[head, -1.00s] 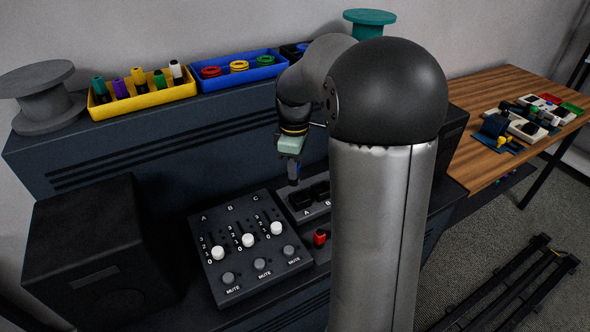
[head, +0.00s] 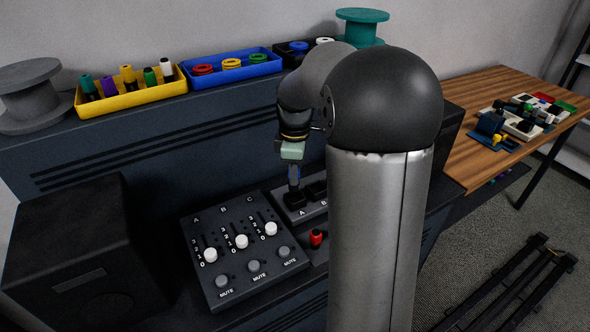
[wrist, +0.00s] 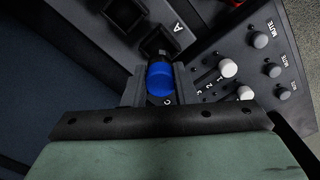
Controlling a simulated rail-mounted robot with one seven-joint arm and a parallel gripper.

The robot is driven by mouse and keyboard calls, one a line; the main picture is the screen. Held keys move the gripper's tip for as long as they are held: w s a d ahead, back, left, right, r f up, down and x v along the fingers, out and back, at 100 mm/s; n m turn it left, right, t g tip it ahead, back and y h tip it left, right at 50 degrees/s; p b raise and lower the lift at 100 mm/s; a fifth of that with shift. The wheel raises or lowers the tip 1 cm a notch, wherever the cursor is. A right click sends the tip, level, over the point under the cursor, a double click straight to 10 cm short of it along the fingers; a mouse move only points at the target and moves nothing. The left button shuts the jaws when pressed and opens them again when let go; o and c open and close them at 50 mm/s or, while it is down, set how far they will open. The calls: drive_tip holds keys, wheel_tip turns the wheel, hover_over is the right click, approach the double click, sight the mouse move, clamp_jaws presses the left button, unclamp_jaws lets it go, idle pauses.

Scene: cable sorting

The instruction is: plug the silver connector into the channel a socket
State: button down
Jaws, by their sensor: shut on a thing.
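My gripper (head: 293,170) is shut on a connector (wrist: 160,77) with a blue sleeve and a small dark grey tip; I see no clear silver on it. The connector points down at the channel A socket (head: 296,199), a black block on the dark socket panel beside the letter A. In the wrist view the tip meets the edge of the channel A socket (wrist: 157,41). I cannot tell whether it is inside the opening or only touching. The channel B socket (head: 317,190) stands to its right in the head view, partly hidden by my arm.
A mixer panel (head: 243,246) with white slider knobs and grey mute knobs lies left of the sockets. A black speaker (head: 75,250) is at left. Yellow (head: 130,98) and blue (head: 232,72) trays sit on the ledge behind.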

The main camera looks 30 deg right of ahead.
drive_tip(key=shift+f, duration=0.2)
drive_tip(key=shift+f+b, duration=0.4)
drive_tip(key=shift+f+b, duration=1.1)
drive_tip(key=shift+f, duration=0.95)
idle(0.8)
drive_tip(key=c, duration=0.6)
unclamp_jaws()
drive_tip(key=shift+r, duration=0.1)
drive_tip(key=shift+r+p, duration=2.85)
drive_tip(key=shift+r, duration=0.65)
